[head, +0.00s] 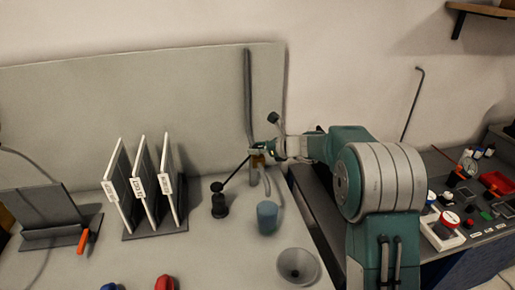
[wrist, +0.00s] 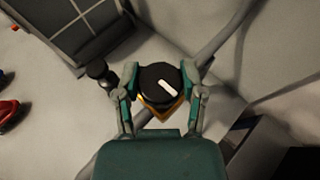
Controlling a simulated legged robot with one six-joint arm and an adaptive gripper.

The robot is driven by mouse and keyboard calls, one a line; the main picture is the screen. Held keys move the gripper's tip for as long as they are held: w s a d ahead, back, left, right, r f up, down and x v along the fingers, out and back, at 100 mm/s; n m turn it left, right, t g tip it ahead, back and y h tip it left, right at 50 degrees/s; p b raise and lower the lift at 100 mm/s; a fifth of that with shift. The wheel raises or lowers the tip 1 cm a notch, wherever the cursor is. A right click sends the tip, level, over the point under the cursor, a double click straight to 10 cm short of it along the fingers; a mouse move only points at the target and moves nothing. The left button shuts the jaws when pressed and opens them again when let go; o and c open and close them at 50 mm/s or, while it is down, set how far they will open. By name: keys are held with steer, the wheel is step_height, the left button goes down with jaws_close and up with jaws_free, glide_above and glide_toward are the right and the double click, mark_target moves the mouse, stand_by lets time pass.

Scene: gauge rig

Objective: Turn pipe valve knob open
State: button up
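The pipe valve knob (wrist: 158,84) is round and black with a white pointer mark, which slants toward the lower right in the wrist view. A yellow-brass valve body (wrist: 160,112) shows below it, on a grey pipe (wrist: 228,38). My gripper (wrist: 160,80) has one finger on each side of the knob, close to its rim. I cannot tell whether the pads press on it. In the head view my gripper (head: 259,149) is at the upright pipe (head: 248,90), and the knob is mostly hidden there.
A black post (head: 219,203) and a blue cup (head: 267,216) stand close below my gripper. A rack of white panels (head: 146,185) is to the left, and a grey funnel (head: 298,266) is in front. A crowded bench (head: 470,205) lies right.

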steer(key=shift+f, duration=0.1)
steer(key=n+g+y, duration=0.2)
steer(key=n+g, duration=0.2)
steer(key=g, duration=0.1)
steer(key=shift+d+n, duration=0.1)
steer(key=shift+n, duration=0.2)
steer(key=shift+n+g, duration=1.8)
steer(key=shift+g, duration=0.2)
steer(key=shift+n+g+h, duration=0.3)
steer(key=shift+n+g, duration=0.8)
steer(key=shift+g, duration=0.2)
steer(key=o, duration=1.2)
steer(key=shift+w, duration=0.1)
steer(key=shift+c, duration=0.2)
steer(key=shift+m+t+y, duration=0.4)
steer(key=shift+m+t, duration=0.6)
steer(key=shift+t, duration=0.1)
